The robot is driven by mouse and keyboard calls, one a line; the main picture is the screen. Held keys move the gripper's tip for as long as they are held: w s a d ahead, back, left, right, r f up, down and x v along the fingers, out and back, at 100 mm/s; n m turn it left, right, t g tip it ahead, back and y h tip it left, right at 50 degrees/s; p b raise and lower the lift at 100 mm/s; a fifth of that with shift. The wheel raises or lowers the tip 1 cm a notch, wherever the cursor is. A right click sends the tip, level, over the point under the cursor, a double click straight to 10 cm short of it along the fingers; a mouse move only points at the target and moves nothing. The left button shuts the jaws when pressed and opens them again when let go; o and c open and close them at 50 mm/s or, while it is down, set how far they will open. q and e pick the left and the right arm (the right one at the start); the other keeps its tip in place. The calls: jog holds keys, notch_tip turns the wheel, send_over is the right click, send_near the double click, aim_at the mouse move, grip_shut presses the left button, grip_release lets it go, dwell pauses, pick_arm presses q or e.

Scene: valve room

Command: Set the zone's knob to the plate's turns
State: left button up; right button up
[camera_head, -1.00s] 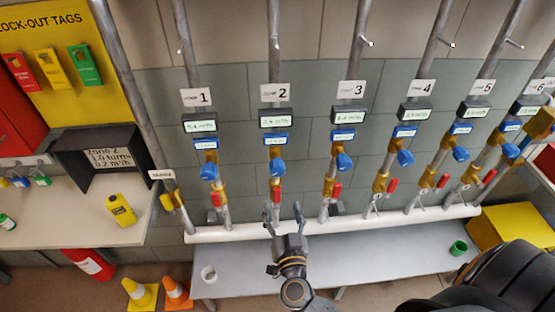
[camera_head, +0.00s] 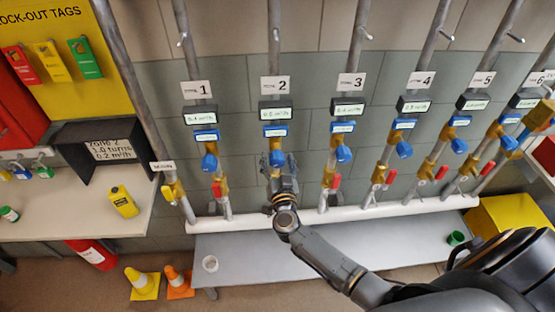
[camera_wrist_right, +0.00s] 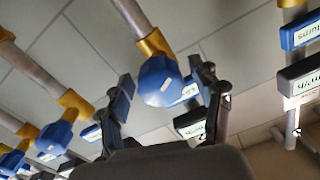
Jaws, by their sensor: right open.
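The plate (camera_head: 110,150) is a dark stand on the left bench; it appears to read zone 2, 1.0 turns, 0.2 m/h, in small print. The zone 2 label (camera_head: 276,83) hangs on the second pipe, above a grey display (camera_head: 275,115) and a small blue display (camera_head: 275,131). My right gripper (camera_head: 277,165) is open at the zone 2 blue knob (camera_head: 277,157). In the right wrist view, the faceted blue knob (camera_wrist_right: 158,80) appears between the spread fingers (camera_wrist_right: 163,88); I cannot tell whether they touch it. My left gripper is out of view.
Neighbouring pipes carry similar blue knobs, such as zone 1's (camera_head: 209,162) and zone 3's (camera_head: 343,155). A white horizontal pipe (camera_head: 390,208) runs below them, above a grey bench (camera_head: 240,262). Cones (camera_head: 142,284) stand on the floor at left.

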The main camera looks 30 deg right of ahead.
jog(key=shift+w, duration=0.1)
jog(key=c, duration=1.2)
jog(key=shift+o, duration=0.2)
jog(key=shift+m, duration=0.3)
jog(key=m, duration=0.2)
jog(key=shift+m, duration=0.4)
jog(key=m+b, duration=0.1)
jog(key=m, duration=0.2)
jog(key=shift+f+m, duration=0.1)
jog(key=shift+m, duration=0.2)
jog(key=m+b, duration=0.1)
jog(key=m, duration=0.3)
jog(key=shift+m, duration=0.3)
jog(key=shift+m+b, duration=0.85)
jog(key=shift+m, duration=1.35)
